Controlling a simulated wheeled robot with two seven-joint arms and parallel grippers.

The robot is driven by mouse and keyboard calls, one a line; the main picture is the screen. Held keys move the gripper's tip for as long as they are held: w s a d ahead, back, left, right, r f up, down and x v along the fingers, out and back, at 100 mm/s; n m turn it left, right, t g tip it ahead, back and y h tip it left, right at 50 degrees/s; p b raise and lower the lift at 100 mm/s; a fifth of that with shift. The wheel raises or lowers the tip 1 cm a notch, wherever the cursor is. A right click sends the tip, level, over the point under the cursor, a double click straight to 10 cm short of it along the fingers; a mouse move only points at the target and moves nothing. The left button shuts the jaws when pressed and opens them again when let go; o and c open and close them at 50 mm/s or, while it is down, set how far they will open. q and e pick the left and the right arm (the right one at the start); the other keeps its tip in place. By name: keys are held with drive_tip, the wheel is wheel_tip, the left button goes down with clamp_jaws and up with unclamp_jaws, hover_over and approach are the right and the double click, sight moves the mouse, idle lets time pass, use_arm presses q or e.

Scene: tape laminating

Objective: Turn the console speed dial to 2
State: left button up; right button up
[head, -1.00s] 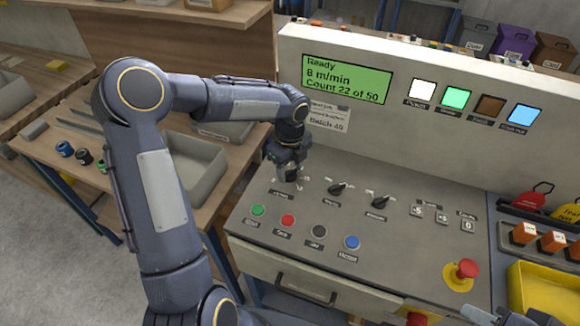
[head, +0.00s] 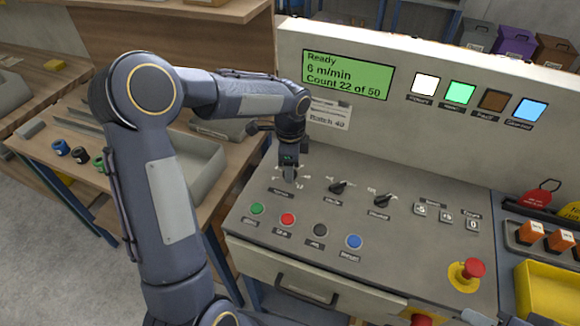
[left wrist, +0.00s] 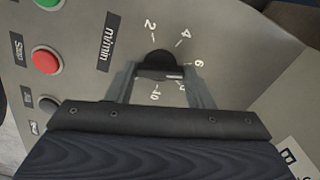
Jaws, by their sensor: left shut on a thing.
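The speed dial is a dark knob (left wrist: 157,62) on the grey console, with a scale of 2, 4, 6, 8 and 10 around it and an m/min label (left wrist: 109,42). My left gripper (head: 289,174) points down at the leftmost dial and is shut on it. In the left wrist view its two fingers (left wrist: 160,72) stand on either side of the knob; the fingers and palm hide part of the scale. The green display (head: 347,74) reads Ready, 6 m/min, Count 22 of 50. A grey part at the head view's bottom right edge may be my right gripper; its jaws cannot be made out.
Two more black dials (head: 338,187) sit right of the gripper. Green, red, black and blue buttons (head: 353,241) lie in front. A red emergency stop (head: 473,268) is at the right, near a yellow bin (head: 550,290). Lit squares (head: 462,93) line the upright panel.

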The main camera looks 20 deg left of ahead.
use_arm(q)
drive_tip(key=n+b, duration=0.1)
drive_tip(key=n, duration=0.4)
drive_tip(key=shift+n, duration=0.3)
drive_tip(key=n, duration=0.5)
drive_tip(key=shift+b, duration=0.35)
drive_tip(key=n, duration=0.5)
drive_tip(key=shift+n, duration=0.4)
drive_tip(key=n, duration=0.4)
drive_tip(key=shift+n, duration=0.4)
drive_tip(key=o, duration=1)
drive_tip(key=shift+r, duration=0.15)
